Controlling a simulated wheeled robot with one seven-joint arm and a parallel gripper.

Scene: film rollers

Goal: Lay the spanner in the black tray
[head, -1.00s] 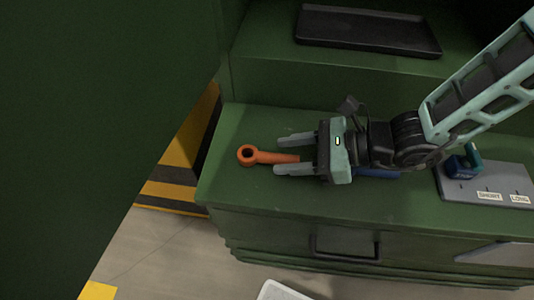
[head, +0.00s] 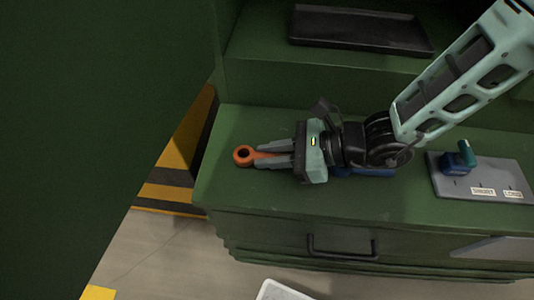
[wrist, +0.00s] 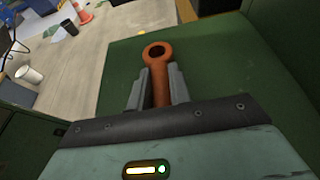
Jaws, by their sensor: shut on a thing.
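The orange spanner (head: 244,156) lies at the left end of the green bench top, its ring end pointing left. My gripper (head: 262,153) is shut on its shaft from the right. In the wrist view the ring end of the spanner (wrist: 158,52) sticks out beyond the two grey fingers (wrist: 158,88), which press on both sides of the shaft. I cannot tell whether the spanner is lifted off the surface. The black tray (head: 362,29) lies on the raised green shelf at the back, and its visible floor is empty.
A grey board (head: 485,178) with labels and a blue and teal object (head: 457,160) lies at the right of the bench. A blue item (head: 365,171) is partly hidden under my arm. A green wall (head: 100,110) fills the left. The raised shelf's front face stands behind my gripper.

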